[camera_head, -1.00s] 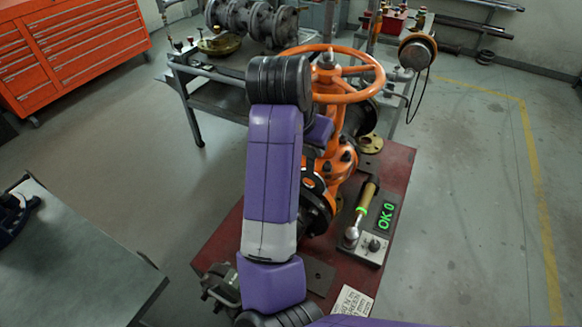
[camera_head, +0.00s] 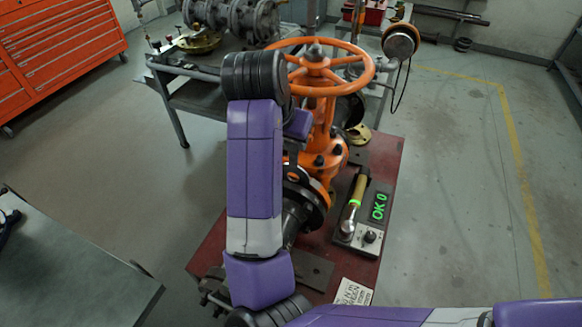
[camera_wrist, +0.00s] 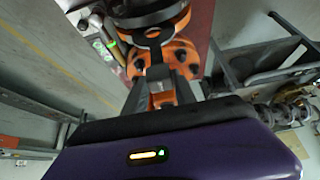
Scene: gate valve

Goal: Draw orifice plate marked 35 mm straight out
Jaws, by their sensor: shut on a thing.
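The orange gate valve (camera_head: 322,110) with its handwheel stands on the red bench, with a dark round flange (camera_head: 308,195) at its near side. In the head view my arm covers part of the pipe joint, and my gripper is hidden. In the wrist view my gripper (camera_wrist: 158,78) points at the orange flange (camera_wrist: 178,58) and is shut on a thin part, which I take as the tab of the orifice plate. A dark ring (camera_wrist: 152,22) shows just beyond. No 35 mm marking is legible.
On the red bench (camera_head: 385,165) right of the valve lie a wooden-handled tool (camera_head: 355,200) and a box with a green "OK 0" display (camera_head: 379,206). A printed card (camera_head: 353,292) lies near the front. A grey table (camera_head: 70,270) stands at left. Floor at right is clear.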

